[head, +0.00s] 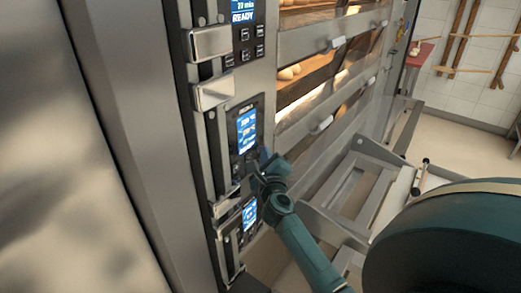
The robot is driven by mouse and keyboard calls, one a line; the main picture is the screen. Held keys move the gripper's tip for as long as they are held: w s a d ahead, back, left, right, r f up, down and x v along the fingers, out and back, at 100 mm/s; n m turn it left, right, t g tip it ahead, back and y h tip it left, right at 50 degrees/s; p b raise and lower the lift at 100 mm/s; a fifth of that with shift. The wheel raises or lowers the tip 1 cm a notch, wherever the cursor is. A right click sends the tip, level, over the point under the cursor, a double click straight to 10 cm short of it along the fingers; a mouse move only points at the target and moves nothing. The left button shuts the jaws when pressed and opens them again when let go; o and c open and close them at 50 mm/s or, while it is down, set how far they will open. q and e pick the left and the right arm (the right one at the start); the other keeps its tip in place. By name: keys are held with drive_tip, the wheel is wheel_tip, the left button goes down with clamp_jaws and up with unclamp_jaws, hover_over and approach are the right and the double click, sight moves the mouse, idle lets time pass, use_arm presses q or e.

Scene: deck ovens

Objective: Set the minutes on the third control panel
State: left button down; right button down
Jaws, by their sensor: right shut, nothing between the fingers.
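Several control panels run down the steel oven front, each with a blue screen. The top panel (243,14) is cut off by the frame edge and reads "READY". The middle panel (246,130) has a lit screen with text too small to read. A lower panel (249,214) is lit as well. I cannot tell which counts as the third. My right gripper (264,158) is shut and empty. Its tip is by the lower right edge of the middle panel, partly covering its buttons; contact cannot be made out. My left gripper is not in view.
Steel lever handles (210,42) stick out left of the panels. Lit oven decks (305,95) with bread lie to the right, with door handles (322,124). A metal frame (365,185) stands low at the right. Open floor (450,125) lies beyond.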

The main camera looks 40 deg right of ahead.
idle(0.3)
drive_tip(key=shift+s+d+p, duration=0.2)
drive_tip(key=shift+s+p, duration=0.15)
drive_tip(key=shift+s, duration=0.4)
drive_tip(key=shift+s+d+p, duration=0.2)
drive_tip(key=shift+s+d, duration=0.05)
drive_tip(key=shift+s, duration=0.55)
drive_tip(key=shift+s+d+p, duration=0.2)
drive_tip(key=shift+s+p, duration=0.05)
drive_tip(key=shift+s, duration=0.55)
drive_tip(key=shift+s+d+p, duration=0.2)
drive_tip(key=shift+s+d, duration=0.05)
drive_tip(key=shift+s, duration=0.55)
